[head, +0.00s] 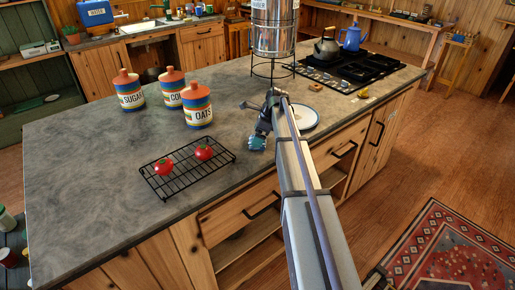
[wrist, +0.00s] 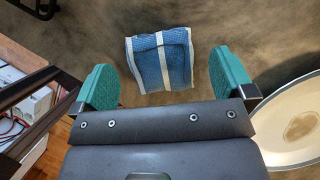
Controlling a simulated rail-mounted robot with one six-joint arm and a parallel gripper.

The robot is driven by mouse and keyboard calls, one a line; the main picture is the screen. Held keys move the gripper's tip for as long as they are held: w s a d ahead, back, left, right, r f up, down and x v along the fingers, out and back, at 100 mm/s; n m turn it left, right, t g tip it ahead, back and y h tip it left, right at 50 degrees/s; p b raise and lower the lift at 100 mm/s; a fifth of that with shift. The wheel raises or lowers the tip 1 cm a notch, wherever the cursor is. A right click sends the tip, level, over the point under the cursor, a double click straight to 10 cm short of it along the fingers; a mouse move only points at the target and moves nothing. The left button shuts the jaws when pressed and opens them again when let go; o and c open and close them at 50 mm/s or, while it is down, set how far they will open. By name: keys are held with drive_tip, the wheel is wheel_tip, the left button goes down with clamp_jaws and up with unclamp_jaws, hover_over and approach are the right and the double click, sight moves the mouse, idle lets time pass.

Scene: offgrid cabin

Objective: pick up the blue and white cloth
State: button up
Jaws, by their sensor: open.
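The blue and white cloth (wrist: 160,58) lies on the grey countertop, seen in the wrist view at the upper middle. It is blue with white stripes and looks slightly rumpled. My gripper (wrist: 166,85) is open, with its two teal pads apart on the left and right. The cloth shows beyond and between the pads, with nothing held. In the head view my gripper (head: 257,141) is low over the counter near its front edge. The cloth cannot be made out there, as the gripper and arm cover that spot.
A pale round plate (head: 303,119) is close on the right of my gripper. A black wire rack (head: 186,181) with two tomatoes (head: 163,168) is to the left. Striped canisters (head: 196,108) stand behind. A steel container (head: 274,28) on a wire stand and a black stove (head: 352,70) are farther back.

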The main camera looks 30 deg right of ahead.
drive_tip(key=b+x, duration=0.1)
drive_tip(key=x, duration=0.2)
drive_tip(key=shift+d, duration=0.1)
drive_tip(key=shift+s+r, duration=0.1)
drive_tip(key=shift+r, duration=0.1)
drive_tip(key=c, duration=1)
drive_tip(key=shift+o, duration=0.2)
wheel_tip(320, 180, up, 10)
drive_tip(key=p, duration=1)
